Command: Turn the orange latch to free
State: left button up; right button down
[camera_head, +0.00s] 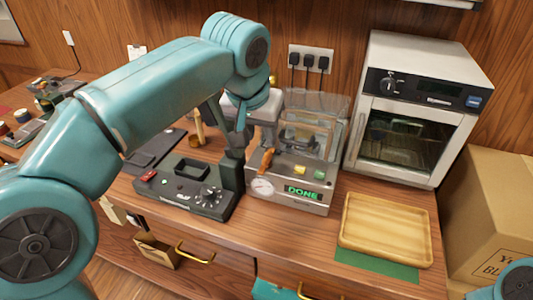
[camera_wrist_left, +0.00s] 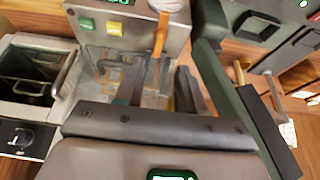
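The orange latch (camera_head: 267,160) sits upright on the front left of a grey press machine (camera_head: 312,205), beside a round gauge (camera_head: 262,187). A green display reads DONE. The latch also shows in the left wrist view (camera_wrist_left: 160,36), beyond the fingers. My left gripper (camera_head: 262,132) is above and behind the latch. In the left wrist view its two dark fingers (camera_wrist_left: 160,88) are spread, with nothing seen between them but the machine's clear cover behind. The fingers look apart from the latch. My right gripper is out of view.
A black device (camera_head: 190,190) with a tall post stands close left of the machine. A wooden tray (camera_head: 385,228) lies on a green mat to the right. A small oven (camera_head: 415,105) stands behind it. A cardboard box (camera_head: 495,215) is at far right.

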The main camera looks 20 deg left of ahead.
aim_at(267, 154)
pick_arm(q)
jog(key=b+x, duration=0.1)
jog(key=x, duration=0.7)
jog(key=shift+d+f, duration=0.1)
grip_shut()
